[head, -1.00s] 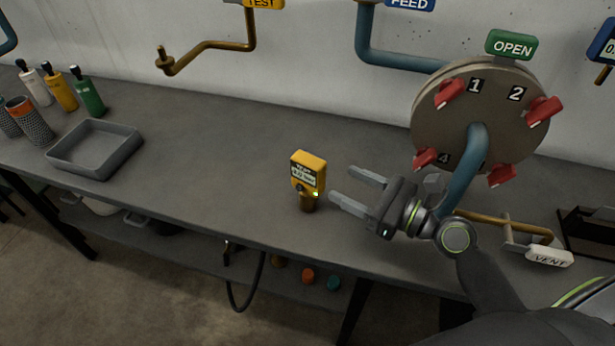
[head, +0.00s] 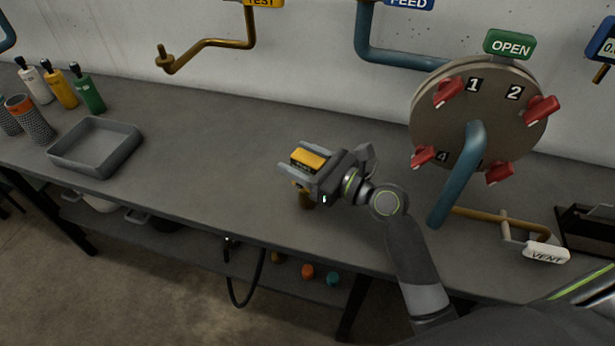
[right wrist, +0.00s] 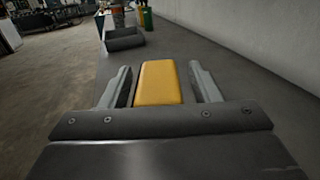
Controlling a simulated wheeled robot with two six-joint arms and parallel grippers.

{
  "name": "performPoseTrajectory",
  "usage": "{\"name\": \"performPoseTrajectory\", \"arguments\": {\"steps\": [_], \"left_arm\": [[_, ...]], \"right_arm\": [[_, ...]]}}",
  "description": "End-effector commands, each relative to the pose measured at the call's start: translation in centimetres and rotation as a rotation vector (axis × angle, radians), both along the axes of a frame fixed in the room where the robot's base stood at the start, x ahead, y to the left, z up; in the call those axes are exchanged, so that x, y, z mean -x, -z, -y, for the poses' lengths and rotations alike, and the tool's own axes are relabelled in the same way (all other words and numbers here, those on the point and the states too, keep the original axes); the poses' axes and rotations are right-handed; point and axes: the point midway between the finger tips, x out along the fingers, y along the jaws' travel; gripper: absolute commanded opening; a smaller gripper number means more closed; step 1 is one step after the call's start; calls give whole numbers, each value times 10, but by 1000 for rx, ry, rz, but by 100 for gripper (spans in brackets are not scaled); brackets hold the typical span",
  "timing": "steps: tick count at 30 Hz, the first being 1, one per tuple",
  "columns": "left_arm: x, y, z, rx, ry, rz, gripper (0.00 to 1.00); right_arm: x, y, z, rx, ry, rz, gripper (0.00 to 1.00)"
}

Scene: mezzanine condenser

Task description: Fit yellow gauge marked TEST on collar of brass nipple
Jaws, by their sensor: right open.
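The yellow gauge (head: 308,158) stands upright on the grey bench on its dark brown stem. My right gripper (head: 294,170) is open with its fingers on either side of the gauge. In the right wrist view the gauge's yellow top (right wrist: 159,83) lies between the two fingers (right wrist: 160,84), with a gap on each side. The gripper hides most of the gauge's face. The brass pipe under the yellow TEST sign (head: 264,3) comes from the wall and ends in an upturned brass nipple (head: 163,56) at the upper left. My left gripper is not in view.
A grey tray (head: 95,168) and several bottles stand at the left of the bench (head: 215,150). A round plate with red valve handles (head: 478,130) and a blue pipe stands right of my gripper. A VENT pipe (head: 547,252) lies at right. The bench between tray and gauge is clear.

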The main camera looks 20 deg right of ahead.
Motion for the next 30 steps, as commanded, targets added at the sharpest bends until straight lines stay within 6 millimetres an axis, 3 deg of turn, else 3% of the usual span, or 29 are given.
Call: {"name": "performPoseTrajectory", "arguments": {"steps": [8, 21, 30], "left_arm": [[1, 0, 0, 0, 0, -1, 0], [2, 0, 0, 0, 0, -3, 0], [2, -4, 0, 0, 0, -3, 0]], "right_arm": [[-2, 0, -2, 1, 0, 1, 55], [-2, -1, -2, 0, 1, 2, 0], [-2, -10, -2, 0, 0, 4, 0]]}}
